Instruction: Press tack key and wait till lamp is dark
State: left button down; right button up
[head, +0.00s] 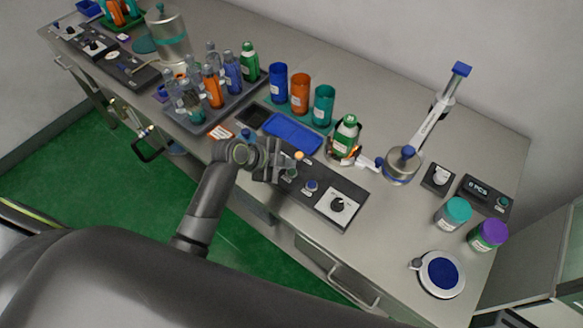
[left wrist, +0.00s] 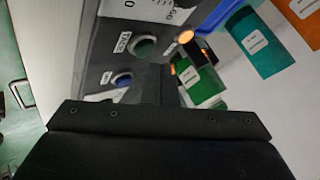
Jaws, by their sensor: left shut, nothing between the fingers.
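The control panel (head: 357,190) lies along the front of the bench with a dial (head: 338,205), a blue key (head: 311,187) and a green key (head: 290,174). In the left wrist view the green key (left wrist: 144,46) has a small label that seems to read TACK; the blue key (left wrist: 122,78) is beside it. The lamp (head: 299,155) glows orange, and it is also lit in the left wrist view (left wrist: 185,36). My left gripper (head: 275,173) is shut and empty, low over the panel close to the green key. Whether it touches a key cannot be told. My right gripper is not in view.
A green bottle (head: 346,136) sits in a holder behind the panel, near a metal stand (head: 402,168). A blue tray (head: 291,131) and coloured cups (head: 300,92) stand further back. A bottle rack (head: 224,116) is to the left, jars (head: 453,214) to the right.

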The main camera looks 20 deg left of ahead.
aim_at(288, 172)
pick_arm(q)
notch_tip(288, 172, up, 5)
jog(key=p, duration=0.4)
jog(key=shift+r, duration=0.1)
dwell(6.8)
